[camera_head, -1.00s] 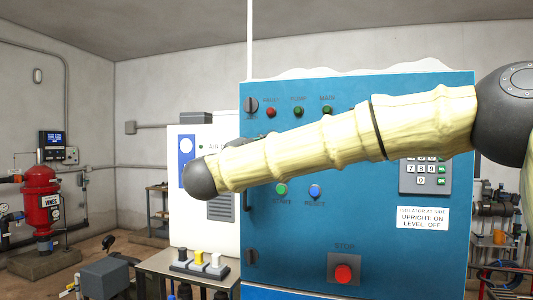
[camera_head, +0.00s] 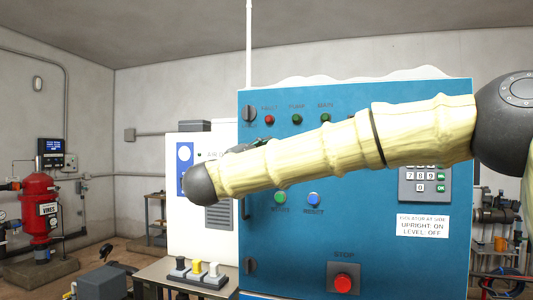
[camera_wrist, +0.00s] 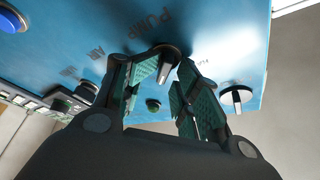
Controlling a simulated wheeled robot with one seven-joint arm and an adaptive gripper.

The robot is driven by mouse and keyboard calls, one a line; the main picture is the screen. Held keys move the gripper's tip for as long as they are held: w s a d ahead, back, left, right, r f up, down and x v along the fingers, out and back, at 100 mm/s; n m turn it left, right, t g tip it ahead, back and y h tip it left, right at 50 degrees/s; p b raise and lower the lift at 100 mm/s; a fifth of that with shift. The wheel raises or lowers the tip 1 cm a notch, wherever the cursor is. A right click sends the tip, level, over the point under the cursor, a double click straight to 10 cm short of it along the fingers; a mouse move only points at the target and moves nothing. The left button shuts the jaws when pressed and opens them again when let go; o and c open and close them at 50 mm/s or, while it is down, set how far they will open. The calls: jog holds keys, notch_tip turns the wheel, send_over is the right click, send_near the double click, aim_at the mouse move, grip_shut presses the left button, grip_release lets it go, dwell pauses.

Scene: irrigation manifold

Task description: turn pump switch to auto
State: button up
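In the wrist view, the pump switch (camera_wrist: 163,70) is a dark round knob with a pale pointer strip, below the word PUMP on the blue panel (camera_wrist: 200,30). My gripper (camera_wrist: 169,76) is open, with one green-padded finger on each side of the knob. I cannot tell whether either finger touches it. A second, similar knob (camera_wrist: 236,97) is to the right, outside the fingers. In the head view, my pale arm crosses in front of the blue cabinet (camera_head: 420,265) and hides the switch and most of the gripper.
The cabinet also carries a red stop button (camera_head: 343,283), a green button (camera_head: 280,197), a blue button (camera_head: 314,198) and a keypad (camera_head: 425,178). A small table (camera_head: 160,272) with several levers stands to the left. A red tank (camera_head: 39,207) is farther left.

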jog(key=v, duration=1.2)
jog(key=shift+f, duration=0.1)
